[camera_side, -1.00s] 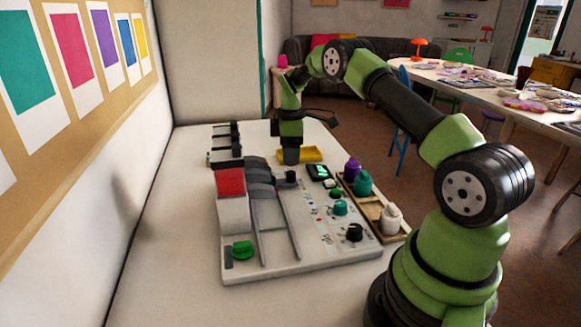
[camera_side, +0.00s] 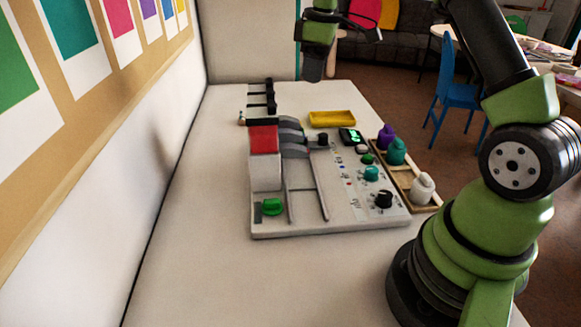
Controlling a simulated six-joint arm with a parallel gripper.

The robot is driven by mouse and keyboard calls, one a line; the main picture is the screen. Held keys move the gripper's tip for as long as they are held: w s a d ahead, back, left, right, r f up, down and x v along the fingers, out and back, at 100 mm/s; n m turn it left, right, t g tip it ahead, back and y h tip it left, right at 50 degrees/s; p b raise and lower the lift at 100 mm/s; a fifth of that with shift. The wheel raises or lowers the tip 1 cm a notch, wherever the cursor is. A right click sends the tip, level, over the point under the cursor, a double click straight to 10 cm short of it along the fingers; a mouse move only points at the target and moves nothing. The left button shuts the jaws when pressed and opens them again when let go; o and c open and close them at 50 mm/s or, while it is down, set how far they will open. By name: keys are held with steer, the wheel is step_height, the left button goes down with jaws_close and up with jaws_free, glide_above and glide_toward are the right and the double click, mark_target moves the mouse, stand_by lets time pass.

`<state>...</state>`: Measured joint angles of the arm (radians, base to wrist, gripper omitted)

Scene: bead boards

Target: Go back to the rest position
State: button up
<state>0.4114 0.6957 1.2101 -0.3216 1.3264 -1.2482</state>
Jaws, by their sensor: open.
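My gripper (camera_side: 314,70) hangs in the air at the top of the view, pointing down, above and behind the board (camera_side: 340,226). It is open, and no object shows in it. The fingertips are dark and small, and the upper part of the wrist is cut off by the top edge of the picture. The board stands on the white table, with a red and white block, grey ramps, a green knob (camera_side: 271,207), a teal knob (camera_side: 371,173) and a black knob (camera_side: 384,199).
A yellow tray (camera_side: 332,119) lies behind the board. A wooden rack (camera_side: 434,204) at the board's right holds purple, teal and white bottles. Black clips (camera_side: 261,94) stand at the back left. The table's left front is clear. A wall with coloured cards runs along the left.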

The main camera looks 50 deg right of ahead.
steer(key=s+a+r+m+t, duration=0.3)
steer(key=s+a+r+m, duration=0.2)
steer(key=s+a+r, duration=0.7)
steer(key=s+a+f+m+t+y, duration=0.1)
steer(key=s+a+m, duration=0.1)
steer(key=s, duration=0.3)
steer(key=s+a+f+m+t+y, duration=0.1)
steer(key=s+a+f+m, duration=0.1)
steer(key=s+a, duration=0.2)
steer(key=shift+s+f+t, duration=0.15)
steer(key=shift+s+t, duration=0.25)
steer(key=shift+s, duration=0.5)
stand_by(0.3)
